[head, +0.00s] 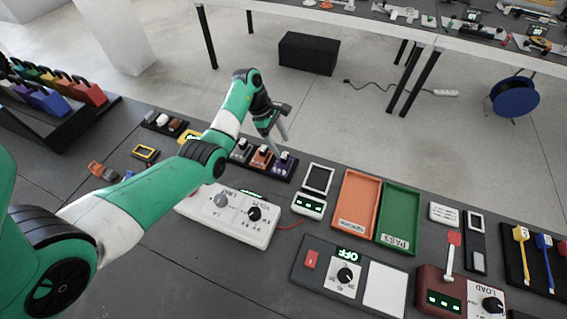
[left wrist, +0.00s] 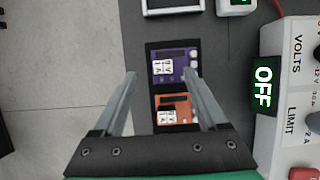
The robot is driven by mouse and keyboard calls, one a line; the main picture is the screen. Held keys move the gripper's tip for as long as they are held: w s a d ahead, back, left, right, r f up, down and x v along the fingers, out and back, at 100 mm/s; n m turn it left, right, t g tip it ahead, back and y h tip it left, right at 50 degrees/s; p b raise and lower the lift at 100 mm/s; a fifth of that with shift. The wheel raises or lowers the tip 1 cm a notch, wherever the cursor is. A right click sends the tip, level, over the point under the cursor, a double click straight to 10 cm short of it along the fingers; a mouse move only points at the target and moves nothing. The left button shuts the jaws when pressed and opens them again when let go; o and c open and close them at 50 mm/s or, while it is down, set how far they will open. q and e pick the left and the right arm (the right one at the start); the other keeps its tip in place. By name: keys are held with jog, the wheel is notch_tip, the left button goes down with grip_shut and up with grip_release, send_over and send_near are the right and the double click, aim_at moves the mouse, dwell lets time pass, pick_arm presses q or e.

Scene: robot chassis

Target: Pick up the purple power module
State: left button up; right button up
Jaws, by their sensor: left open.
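The purple power module (head: 283,163) sits at the right end of a short dark tray (head: 293,176) on the workbench; it also shows in the left wrist view (left wrist: 173,66). An orange module (head: 262,156) sits beside it in the same tray. My left gripper (head: 279,139) is open and empty, pointing down above the tray. In the left wrist view its two fingers (left wrist: 159,74) frame the purple module between and beyond their tips, without visible contact. My right gripper is not in view.
A white power supply (head: 230,214) reading OFF stands in front of the tray. A meter (head: 319,180) stands to the right, with orange (head: 344,226) and green (head: 412,243) trays beyond. A dark rack of coloured items stands at far left. The floor lies behind the bench edge.

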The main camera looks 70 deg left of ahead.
aim_at(284, 155)
pick_arm(q)
jog(key=x, duration=0.1)
jog(key=b+x, duration=0.1)
jog(key=x, duration=0.1)
jog(key=b+x, duration=0.1)
jog(key=x, duration=0.1)
jog(key=shift+s+f, duration=0.25)
jog(key=shift+s, duration=0.15)
jog(key=shift+w+r, duration=0.1)
grip_shut()
